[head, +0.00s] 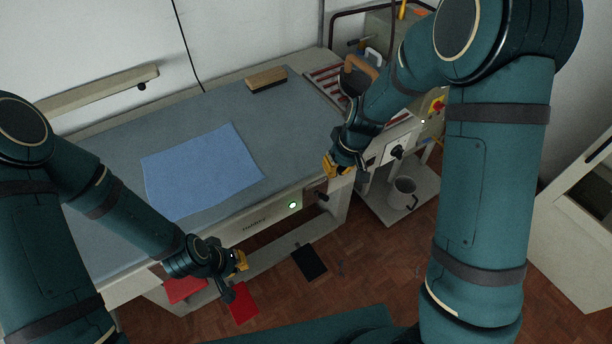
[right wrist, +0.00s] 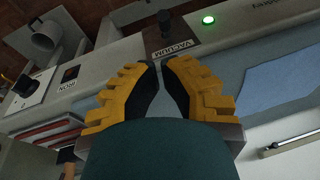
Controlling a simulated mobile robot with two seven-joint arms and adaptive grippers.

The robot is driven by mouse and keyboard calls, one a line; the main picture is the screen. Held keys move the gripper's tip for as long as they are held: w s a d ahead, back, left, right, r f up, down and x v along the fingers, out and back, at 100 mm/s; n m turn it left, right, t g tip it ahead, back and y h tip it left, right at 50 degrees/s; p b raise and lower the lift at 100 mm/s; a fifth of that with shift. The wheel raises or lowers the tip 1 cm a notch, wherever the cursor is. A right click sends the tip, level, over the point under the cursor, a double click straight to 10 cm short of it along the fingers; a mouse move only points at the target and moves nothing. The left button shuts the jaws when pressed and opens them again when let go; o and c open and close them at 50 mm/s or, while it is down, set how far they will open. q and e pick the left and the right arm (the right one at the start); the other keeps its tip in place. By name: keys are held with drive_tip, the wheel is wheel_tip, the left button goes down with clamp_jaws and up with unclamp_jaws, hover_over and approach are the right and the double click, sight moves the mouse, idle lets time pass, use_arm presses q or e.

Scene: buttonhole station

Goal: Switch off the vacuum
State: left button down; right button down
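The vacuum switch, a dark lever (head: 321,197), sits on the table's front panel; in the right wrist view it (right wrist: 166,20) stands beyond the fingertips, above the VACUUM label (right wrist: 178,48). A green light (head: 293,205) glows beside it and also shows in the right wrist view (right wrist: 208,20). My right gripper (head: 332,168) is above the front edge near the switch, apart from it. Its fingertips (right wrist: 158,64) nearly meet, with nothing between them. My left gripper (head: 240,262) hangs in front of the table, left of the switch; its fingers are too small to judge.
A blue cloth (head: 203,170) and a wooden brush (head: 266,79) lie on the grey table top (head: 110,145). The IRON label (right wrist: 68,76) and its dark knob (head: 397,152) are to the right. A grey mug (head: 403,192) stands on a low shelf. Pedals (head: 309,262) lie on the floor.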

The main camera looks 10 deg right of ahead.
sight(322, 197)
drive_tip(key=shift+w+r, duration=0.25)
drive_tip(key=shift+r, duration=0.15)
drive_tip(key=b+x, duration=0.2)
drive_tip(key=x, duration=0.8)
drive_tip(key=shift+w, duration=0.1)
